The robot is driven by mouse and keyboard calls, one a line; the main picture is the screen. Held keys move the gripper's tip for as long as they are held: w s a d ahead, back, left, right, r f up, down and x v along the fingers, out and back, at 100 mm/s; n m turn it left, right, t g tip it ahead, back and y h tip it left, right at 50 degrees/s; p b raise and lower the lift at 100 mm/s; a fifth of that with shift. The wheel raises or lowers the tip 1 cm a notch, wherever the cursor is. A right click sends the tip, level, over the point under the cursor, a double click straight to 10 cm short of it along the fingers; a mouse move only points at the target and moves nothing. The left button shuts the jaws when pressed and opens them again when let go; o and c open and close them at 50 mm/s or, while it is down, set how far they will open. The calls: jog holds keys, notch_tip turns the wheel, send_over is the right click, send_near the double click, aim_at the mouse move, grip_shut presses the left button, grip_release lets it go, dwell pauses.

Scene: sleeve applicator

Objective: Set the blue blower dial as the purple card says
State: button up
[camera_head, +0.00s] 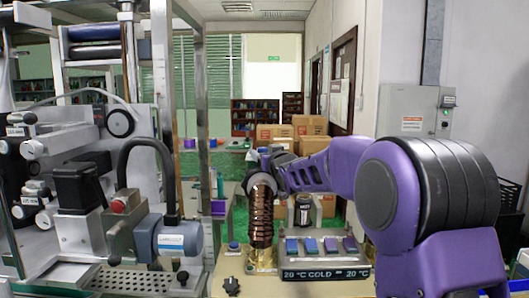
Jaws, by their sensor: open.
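A row of small blue and purple tilted pieces (320,245) sits on a grey unit; I cannot tell whether they are cards or keys, and no writing on them is readable.
A display strip (326,274) reads "20 °C COLD = 20 °C". A dark jar (304,211) stands behind the grey unit. A machine with a blue-grey motor (170,238) fills the left. My purple arm covers much of the right. Cardboard boxes (275,132) are far back.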

jog(key=shift+w, duration=0.1)
grip_shut()
dwell(0.4)
jog(key=shift+d+r+n+y+p, duration=0.1)
jog(key=shift+n+y+p, duration=0.2)
jog(key=shift+y+p, duration=0.1)
jog(key=shift+d+g+y, duration=0.1)
jog(key=shift+g+y, duration=0.2)
jog(key=shift+w+d+n+g+y+p, duration=0.1)
jog(key=shift+n+g+y+p, duration=0.4)
jog(key=shift+n+y+p, duration=0.4)
jog(key=n+g+y, duration=0.1)
jog(key=y, duration=0.1)
jog(key=n+g+y, duration=0.2)
jog(key=shift+w+d+n+g+y, duration=0.15)
jog(key=shift+w+n+g+y, duration=0.05)
jog(key=shift+n+g+y, duration=0.1)
jog(key=shift+w+n+g+y, duration=0.15)
jog(key=shift+n+g+y, duration=1.25)
jog(key=shift+g, duration=0.5)
jog(key=shift+n+g, duration=0.4)
